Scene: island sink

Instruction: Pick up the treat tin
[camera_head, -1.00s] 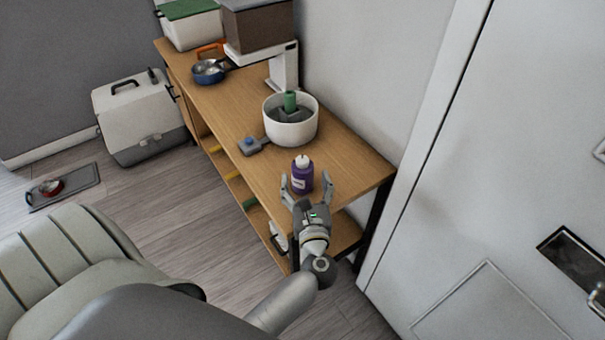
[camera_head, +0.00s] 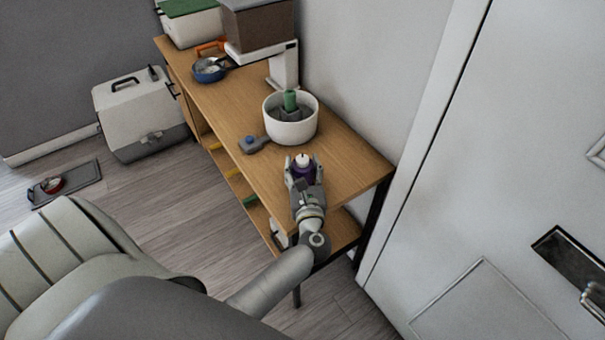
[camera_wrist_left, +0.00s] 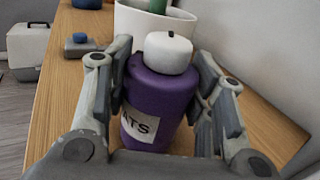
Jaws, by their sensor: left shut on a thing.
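The treat tin is a purple bottle-shaped container with a white cap and a white label whose visible letters read "ATS". In the head view the treat tin (camera_head: 302,169) stands upright near the front end of the wooden table. My left gripper (camera_head: 302,165) is around it, shut on its sides, and hides its lower part. In the left wrist view the treat tin (camera_wrist_left: 160,95) is upright between the two fingers of my left gripper (camera_wrist_left: 163,90). I cannot tell whether its base touches the table. My right gripper is not in view.
A white bowl (camera_head: 290,129) with a green item in it stands just behind the tin. A grey tool with a blue button (camera_head: 252,144) lies left of the bowl. A blue pan (camera_head: 208,70) is farther back. The wall and white door (camera_head: 480,180) are on the right.

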